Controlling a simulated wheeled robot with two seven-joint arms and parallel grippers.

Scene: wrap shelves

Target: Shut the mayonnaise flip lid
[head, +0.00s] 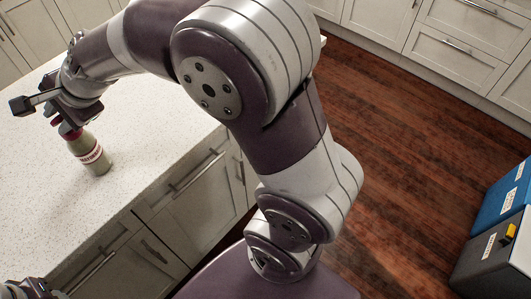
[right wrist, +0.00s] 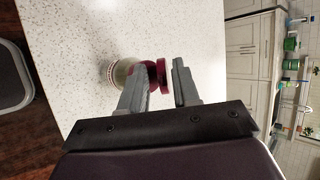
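The mayonnaise bottle (head: 98,161) is pale green-grey with a white label band and a dark red top. It stands upright on the speckled counter in the head view. In the right wrist view the bottle (right wrist: 122,71) lies sideways in the picture, and its red flip lid (right wrist: 161,76) stands out from the cap, apparently raised. My right gripper (head: 45,108) is at the bottle's top. Its fingers (right wrist: 162,66) are apart, with the lid showing in the gap; one finger hides part of the cap. I cannot tell whether they touch. Part of my left gripper (head: 28,290) shows at the lower left corner.
The white speckled counter (head: 150,130) is clear around the bottle. Cabinet drawers (head: 195,185) are under its front edge. A blue and grey box (head: 495,245) stands at the right, beyond open wooden floor (head: 400,150).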

